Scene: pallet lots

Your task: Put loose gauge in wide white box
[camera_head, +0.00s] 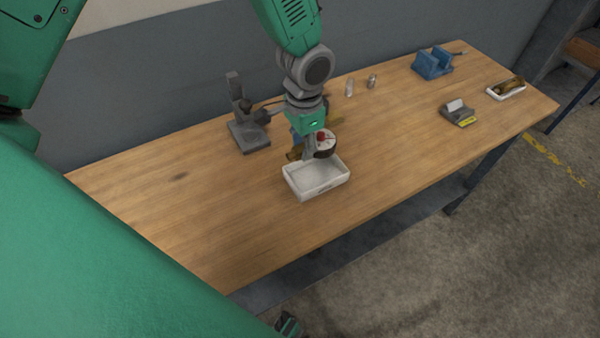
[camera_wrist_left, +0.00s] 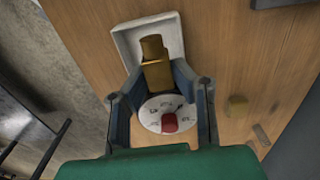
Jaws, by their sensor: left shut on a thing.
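My left gripper (camera_head: 314,148) is shut on the loose gauge (camera_head: 326,144), which has a round white dial with a red mark. The wrist view shows the gauge's dial (camera_wrist_left: 166,114) between the two fingers and its brass stem pointing toward the box. The wide white box (camera_head: 318,188) stands on the table below the gauge and looks empty in the head view. The gauge appears above the box's back edge; the exact height is hard to tell. The box also shows behind the stem in the wrist view (camera_wrist_left: 128,42).
A dark stand (camera_head: 248,132) is left of the gripper. Small metal cylinders (camera_head: 349,88), a blue holder (camera_head: 432,65), a grey device with a yellow label (camera_head: 458,114) and a smaller white tray (camera_head: 494,93) holding a brass item are to the right. The table's front left is clear.

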